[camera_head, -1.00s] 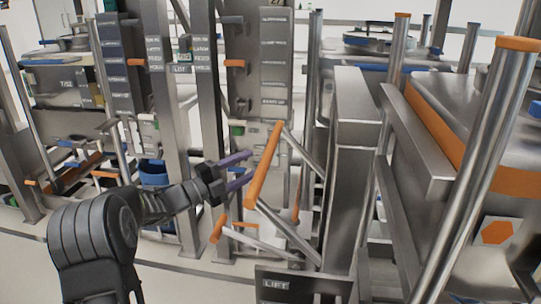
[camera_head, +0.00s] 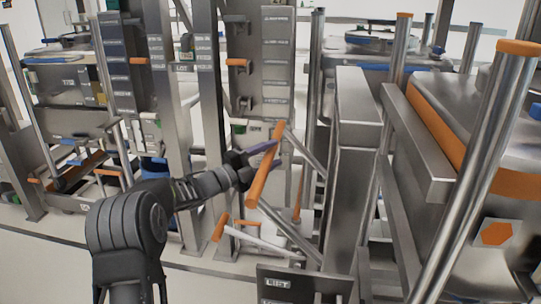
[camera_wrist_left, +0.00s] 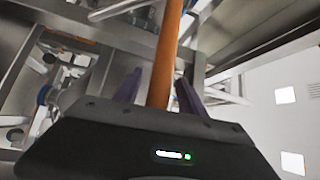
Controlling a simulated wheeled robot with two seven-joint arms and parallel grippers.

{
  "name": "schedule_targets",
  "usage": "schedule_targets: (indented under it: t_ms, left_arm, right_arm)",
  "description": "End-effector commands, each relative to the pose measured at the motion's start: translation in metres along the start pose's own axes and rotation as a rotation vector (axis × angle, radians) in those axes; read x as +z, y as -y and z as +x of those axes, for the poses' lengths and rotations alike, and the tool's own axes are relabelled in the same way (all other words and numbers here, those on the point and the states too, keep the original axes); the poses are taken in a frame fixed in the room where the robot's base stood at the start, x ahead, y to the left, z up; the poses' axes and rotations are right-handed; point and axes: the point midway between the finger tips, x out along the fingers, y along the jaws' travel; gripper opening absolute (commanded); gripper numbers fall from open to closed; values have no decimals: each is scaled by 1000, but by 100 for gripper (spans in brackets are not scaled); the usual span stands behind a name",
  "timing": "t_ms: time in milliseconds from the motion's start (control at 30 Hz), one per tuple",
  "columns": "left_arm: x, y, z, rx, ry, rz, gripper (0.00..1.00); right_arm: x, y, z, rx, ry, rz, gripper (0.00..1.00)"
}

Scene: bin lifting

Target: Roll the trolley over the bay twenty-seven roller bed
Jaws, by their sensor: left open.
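A steel trolley-like frame with a tall column (camera_head: 357,160) and a dark plate marked LIFT (camera_head: 285,284) stands at centre right. A slanted orange handle (camera_head: 260,180) on grey struts stands out on its left side. My left gripper (camera_head: 267,150) is at the upper part of this handle, its purple fingers open. In the left wrist view the orange handle (camera_wrist_left: 167,60) runs between the two fingers, with gaps showing beside it. A second orange grip (camera_head: 221,228) sits lower left. I cannot pick out the roller bed or read a bay number. My right gripper is not in view.
Upright steel posts (camera_head: 167,110) and a labelled panel (camera_head: 278,70) stand behind my left arm. A large steel body with an orange band (camera_head: 436,125) fills the right. Pale floor (camera_head: 40,265) is open at lower left.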

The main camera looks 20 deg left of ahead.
Motion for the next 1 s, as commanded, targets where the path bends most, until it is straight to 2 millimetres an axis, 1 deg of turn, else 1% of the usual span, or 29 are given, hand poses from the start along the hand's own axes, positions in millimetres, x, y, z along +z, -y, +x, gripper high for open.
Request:
schedule_targets:
  t_ms: [67, 667, 1000]
  left_arm:
    - [0, 0, 0, 0, 0, 0, 49]
    - [0, 0, 0, 0, -1, 0, 0]
    - [0, 0, 0, 0, -1, 0, 0]
  right_arm:
    - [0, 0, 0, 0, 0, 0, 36]
    - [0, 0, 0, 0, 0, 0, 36]
    - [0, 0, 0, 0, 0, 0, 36]
